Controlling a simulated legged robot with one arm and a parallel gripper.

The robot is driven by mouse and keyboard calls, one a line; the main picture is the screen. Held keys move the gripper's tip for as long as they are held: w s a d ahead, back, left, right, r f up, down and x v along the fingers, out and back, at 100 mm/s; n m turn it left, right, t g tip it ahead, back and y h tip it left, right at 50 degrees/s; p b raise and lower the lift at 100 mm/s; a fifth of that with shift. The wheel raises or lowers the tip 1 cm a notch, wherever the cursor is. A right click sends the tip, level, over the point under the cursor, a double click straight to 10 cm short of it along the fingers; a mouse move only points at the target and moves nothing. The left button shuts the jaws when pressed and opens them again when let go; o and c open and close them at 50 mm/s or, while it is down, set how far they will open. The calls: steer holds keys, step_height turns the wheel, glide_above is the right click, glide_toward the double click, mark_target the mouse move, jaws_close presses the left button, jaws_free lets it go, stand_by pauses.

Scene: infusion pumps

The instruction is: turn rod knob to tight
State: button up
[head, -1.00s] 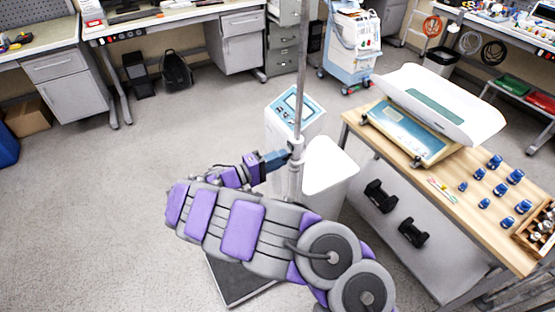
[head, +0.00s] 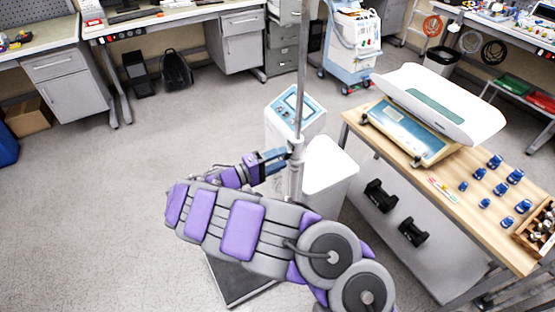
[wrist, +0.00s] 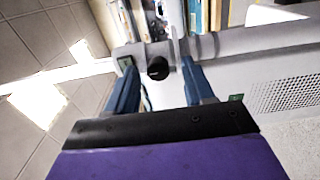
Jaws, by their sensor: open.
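The rod (head: 302,80) is a grey upright pole with a thicker clamp collar (head: 297,150) partway down. In the wrist view the rod knob (wrist: 158,68) is a small round black knob on the grey collar. My gripper (head: 277,160) is at the collar from the left, and its blue fingers point at it. In the wrist view my gripper (wrist: 158,82) is open, with one finger on each side of the knob and a gap around it. I cannot tell whether a finger touches the collar. The knob is hidden in the head view.
A white pump unit with a blue panel (head: 290,106) stands behind the rod. A white cabinet (head: 325,165) is just right of it. A wooden table (head: 450,180) with a scale (head: 410,130) and several blue items is further right. The floor at left is clear.

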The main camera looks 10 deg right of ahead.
steer(key=p+v, duration=0.2)
steer(key=v, duration=1.5)
steer(key=shift+a, duration=0.15)
